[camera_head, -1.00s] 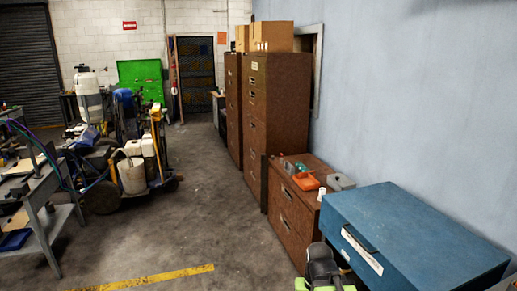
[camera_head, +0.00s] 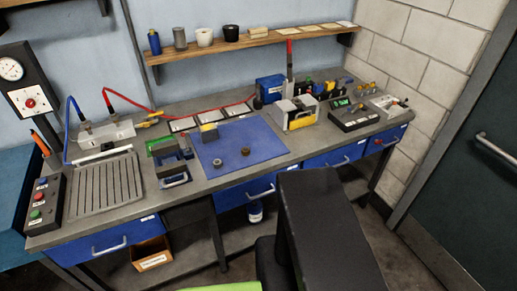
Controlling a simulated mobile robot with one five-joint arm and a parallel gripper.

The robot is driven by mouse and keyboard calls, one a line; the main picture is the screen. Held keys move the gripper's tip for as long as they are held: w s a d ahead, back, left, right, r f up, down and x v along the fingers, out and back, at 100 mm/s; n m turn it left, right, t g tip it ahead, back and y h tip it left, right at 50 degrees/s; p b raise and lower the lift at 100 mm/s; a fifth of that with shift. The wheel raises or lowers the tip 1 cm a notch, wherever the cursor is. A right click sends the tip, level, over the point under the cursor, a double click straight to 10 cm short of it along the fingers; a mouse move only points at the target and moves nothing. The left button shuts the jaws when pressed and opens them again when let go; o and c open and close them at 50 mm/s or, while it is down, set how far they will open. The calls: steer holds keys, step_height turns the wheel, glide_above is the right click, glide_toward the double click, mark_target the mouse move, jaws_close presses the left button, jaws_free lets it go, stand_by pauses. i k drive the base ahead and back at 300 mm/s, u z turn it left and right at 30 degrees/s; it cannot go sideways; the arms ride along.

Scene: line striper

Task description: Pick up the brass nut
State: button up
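One small piece (camera_head: 245,151) is near the mat's middle and looks like a ring or nut. The other small piece (camera_head: 217,162) lies to its left and nearer the front edge. They are too small to tell for sure which is the brass nut. My gripper is not seen in this view, and nothing touches either piece.
A grey vise-like block (camera_head: 168,160) stands left of the mat, and a yellow-and-grey machine (camera_head: 295,113) stands at its right. A ribbed plate (camera_head: 105,184) lies at the left. A wooden shelf (camera_head: 270,40) runs above. Bare mat surrounds the two small pieces.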

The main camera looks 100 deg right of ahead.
mark_target(246, 151)
steer(key=z, duration=0.25)
steer(key=k, duration=0.5)
steer(key=u, duration=1.3)
steer(key=i, duration=1.65)
steer(key=u, duration=4.8)
steer(key=i, duration=0.15)
steer(key=u, duration=2.55)
steer(key=i, duration=0.95)
steer(key=z, duration=0.05)
